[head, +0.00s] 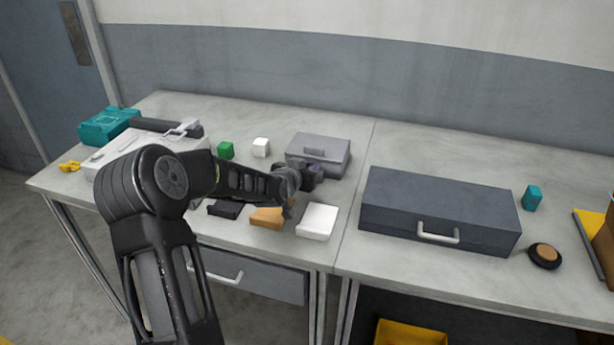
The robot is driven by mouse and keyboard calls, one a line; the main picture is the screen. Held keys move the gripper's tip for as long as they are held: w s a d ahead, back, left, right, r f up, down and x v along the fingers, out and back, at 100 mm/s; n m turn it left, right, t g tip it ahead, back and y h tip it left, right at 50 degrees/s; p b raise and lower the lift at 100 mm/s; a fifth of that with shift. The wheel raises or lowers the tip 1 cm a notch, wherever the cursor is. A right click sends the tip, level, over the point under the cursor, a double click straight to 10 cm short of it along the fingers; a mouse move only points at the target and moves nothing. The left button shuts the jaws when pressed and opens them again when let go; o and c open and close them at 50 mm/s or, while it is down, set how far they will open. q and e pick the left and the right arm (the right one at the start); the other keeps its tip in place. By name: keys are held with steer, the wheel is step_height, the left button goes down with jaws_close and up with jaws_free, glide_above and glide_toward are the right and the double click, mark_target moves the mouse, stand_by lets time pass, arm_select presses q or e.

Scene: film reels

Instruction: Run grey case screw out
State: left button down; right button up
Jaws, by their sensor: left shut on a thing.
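The small grey case (333,146) stands at the back of the left table, its lid closed, with a raised block on top. My left arm reaches in from the left, and its gripper (314,172) is at the front face of this case. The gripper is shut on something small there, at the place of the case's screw. The screw itself is hidden by the fingers, so I cannot see how far it stands out. My right gripper is not in view.
An orange block (266,218) and a white box (317,221) lie in front, near my forearm. A large dark case (440,208) with a handle fills the right table's left part.

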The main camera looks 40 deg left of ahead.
arm_select(q)
steer(key=shift+w+d+f+y+b, duration=0.1)
steer(key=shift+d+f+y+b, duration=0.2)
steer(key=shift+b, duration=0.1)
steer(key=shift+d+r+n, duration=0.1)
steer(key=shift+r+n, duration=0.1)
steer(key=shift+n, duration=0.3)
steer(key=shift+w+r+y, duration=0.1)
steer(key=shift+r+y, duration=0.05)
steer(key=shift+y, duration=0.35)
steer(key=n+y+p, duration=0.1)
steer(key=n+g+p, duration=0.1)
steer(key=p, duration=0.1)
steer(key=shift+d+r+y, duration=0.15)
steer(key=shift+r+y, duration=0.2)
steer(key=shift+y, duration=0.05)
steer(key=shift+a+f+n+g+y+p, duration=0.2)
steer(key=shift+f+n+g+y+p, duration=0.1)
steer(key=shift+f+n+g+p, duration=0.1)
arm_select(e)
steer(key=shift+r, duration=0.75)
arm_select(q)
steer(key=c, duration=1.6)
jaws_free()
